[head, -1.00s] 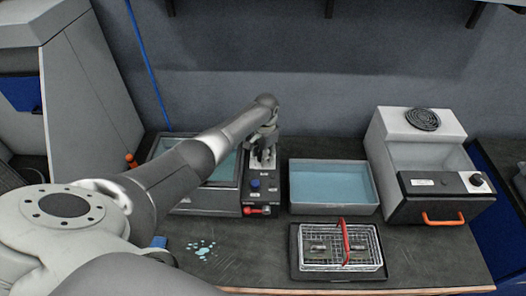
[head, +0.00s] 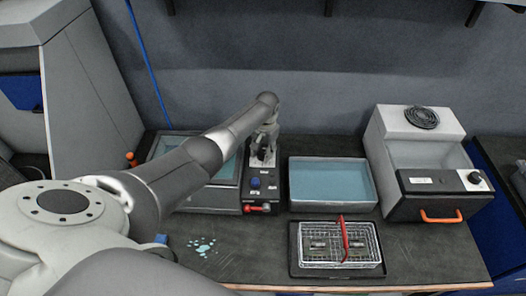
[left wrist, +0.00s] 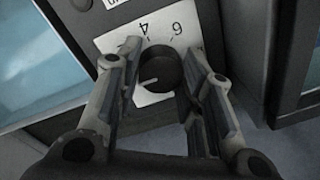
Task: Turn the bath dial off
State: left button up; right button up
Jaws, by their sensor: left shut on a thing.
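The bath dial (left wrist: 161,72) is a round black knob on a white scale plate (left wrist: 118,38), where the figures 4 and 6 show upside down in the left wrist view. A light mark on the knob points to the lower left of that picture. My left gripper (head: 263,156) is at the dial at the back of the bath's control panel, with one finger on each side of the knob, shut on it. In the head view the gripper hides the dial. The bath (head: 226,196) holds bluish liquid, partly behind my left arm. My right gripper is not in view.
A blue knob (head: 255,183) and a red-handled tap (head: 258,208) sit in front on the same panel. A tray of blue liquid (head: 331,206) stands to the right.

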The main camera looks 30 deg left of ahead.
pick_arm(q)
jog(key=shift+w+r, duration=0.1)
jog(key=shift+r, duration=0.05)
jog(key=o, duration=1)
jog(key=shift+o, duration=0.3)
notch_tip(320, 180, up, 12)
jog(key=shift+d, duration=0.4)
jog(key=shift+f, duration=0.2)
